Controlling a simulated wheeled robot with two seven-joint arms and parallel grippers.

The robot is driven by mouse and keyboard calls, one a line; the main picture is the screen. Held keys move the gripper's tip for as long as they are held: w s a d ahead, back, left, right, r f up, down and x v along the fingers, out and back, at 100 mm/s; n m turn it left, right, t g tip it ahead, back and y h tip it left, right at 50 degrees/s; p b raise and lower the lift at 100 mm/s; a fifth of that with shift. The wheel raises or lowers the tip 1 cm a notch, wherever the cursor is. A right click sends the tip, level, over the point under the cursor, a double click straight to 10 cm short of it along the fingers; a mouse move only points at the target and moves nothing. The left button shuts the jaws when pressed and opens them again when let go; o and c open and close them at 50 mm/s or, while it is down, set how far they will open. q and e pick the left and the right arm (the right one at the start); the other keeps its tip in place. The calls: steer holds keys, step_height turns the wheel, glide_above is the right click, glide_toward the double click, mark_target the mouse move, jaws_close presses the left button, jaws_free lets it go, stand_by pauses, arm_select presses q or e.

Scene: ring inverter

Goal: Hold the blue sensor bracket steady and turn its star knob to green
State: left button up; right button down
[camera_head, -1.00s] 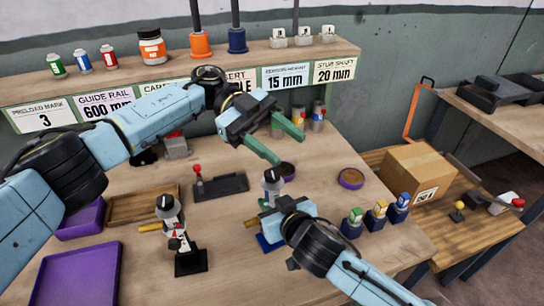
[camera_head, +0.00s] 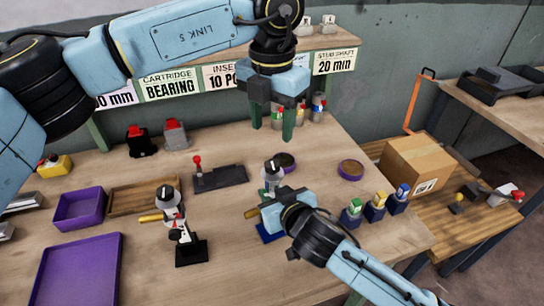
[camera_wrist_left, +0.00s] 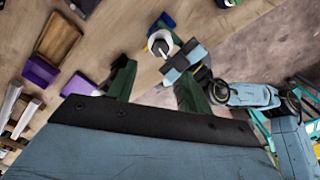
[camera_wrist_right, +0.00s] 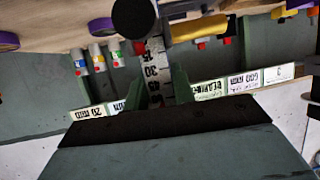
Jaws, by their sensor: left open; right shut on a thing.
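The blue sensor bracket stands upright on its blue base (camera_head: 269,233) at the middle of the table. Its pale post and grey top (camera_head: 271,172) show above my right gripper (camera_head: 267,211), which is shut on the post. In the right wrist view the fingers close around the white marked post (camera_wrist_right: 157,62), with a dark round part (camera_wrist_right: 134,17) above it. My left gripper (camera_head: 272,122) is open and empty, fingers down, above and behind the bracket. The left wrist view shows the round top (camera_wrist_left: 160,42) beyond the open fingers. The knob's colour marking cannot be made out.
A similar bracket on a black base (camera_head: 191,251) stands to the left. Purple trays (camera_head: 80,262), a wooden tray (camera_head: 142,201) and a dark block with a red lever (camera_head: 220,180) lie around. Several small coloured-top blocks (camera_head: 377,206) stand to the right.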

mark_target(272, 163)
arm_select(q)
step_height(272, 163, down, 9)
steer(key=shift+f, duration=0.1)
stand_by(0.3)
steer(key=c, duration=1)
